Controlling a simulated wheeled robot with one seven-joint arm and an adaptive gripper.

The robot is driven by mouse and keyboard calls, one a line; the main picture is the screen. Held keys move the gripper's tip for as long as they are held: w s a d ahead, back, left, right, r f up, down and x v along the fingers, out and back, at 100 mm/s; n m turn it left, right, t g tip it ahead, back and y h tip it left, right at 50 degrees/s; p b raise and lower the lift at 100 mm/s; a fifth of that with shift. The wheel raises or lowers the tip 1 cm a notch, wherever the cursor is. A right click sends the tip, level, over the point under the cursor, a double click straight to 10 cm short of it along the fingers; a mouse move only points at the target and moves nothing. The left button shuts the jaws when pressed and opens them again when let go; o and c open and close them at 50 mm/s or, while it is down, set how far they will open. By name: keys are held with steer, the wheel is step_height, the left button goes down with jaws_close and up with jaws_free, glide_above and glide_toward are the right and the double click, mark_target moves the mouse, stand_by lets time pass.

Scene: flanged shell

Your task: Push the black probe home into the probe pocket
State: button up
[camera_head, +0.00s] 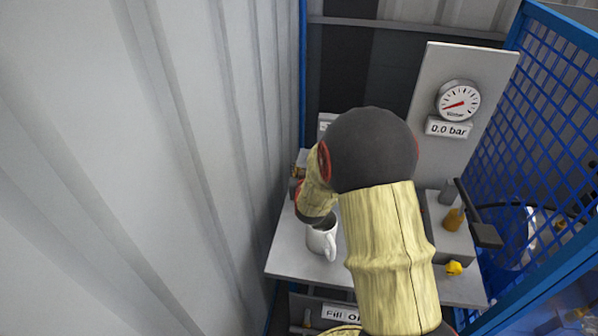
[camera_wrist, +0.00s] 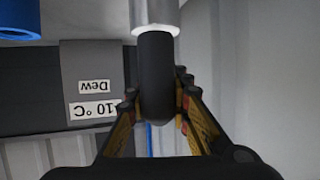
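In the wrist view the black probe (camera_wrist: 155,80) is a dark rounded cylinder between the two fingers of my gripper (camera_wrist: 157,100). The fingers lie close against both its sides and appear shut on it. Its far end meets the pale rim of a grey metal cylinder (camera_wrist: 155,12), which looks like the probe pocket. The two look in line, but I cannot tell how deep the probe sits. In the head view my arm hides my gripper, the probe and the pocket.
A gauge (camera_head: 458,100) reading 0.0 bar is on the back panel. Blue mesh (camera_head: 550,100) bounds the right and a corrugated wall (camera_head: 130,170) the left. A dew-point label (camera_wrist: 95,98) shows behind the gripper.

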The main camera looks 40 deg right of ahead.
steer(key=o, duration=0.6)
step_height(320, 180, up, 10)
steer(key=shift+r, duration=0.1)
stand_by(0.5)
stand_by(0.4)
